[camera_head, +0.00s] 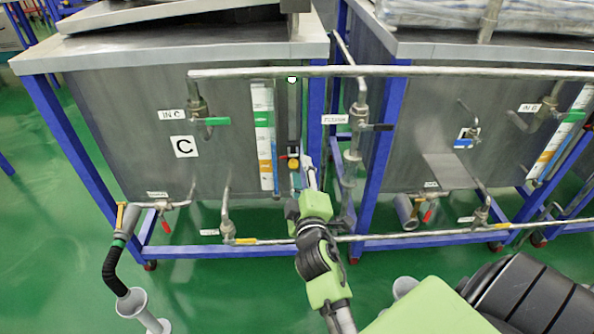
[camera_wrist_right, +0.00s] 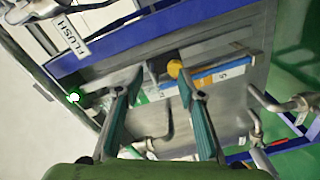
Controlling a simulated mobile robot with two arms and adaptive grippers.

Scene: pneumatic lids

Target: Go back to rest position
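My right gripper (camera_head: 305,165) is in front of tank C (camera_head: 225,155), beside the control with a yellow knob (camera_head: 293,163) and a red part below the dark vertical strip on the tank front. In the right wrist view the two fingers of my right gripper (camera_wrist_right: 160,75) stand apart with nothing clearly held between them. The yellow knob (camera_wrist_right: 175,68) shows close to the right fingertip there; I cannot tell if they touch. My left gripper is not in view.
A second tank (camera_head: 440,110) stands at the right on a blue frame. A long horizontal pipe (camera_head: 430,71) crosses both tank fronts, with valves and lower pipes around my arm. A black hose (camera_head: 112,270) is at the left.

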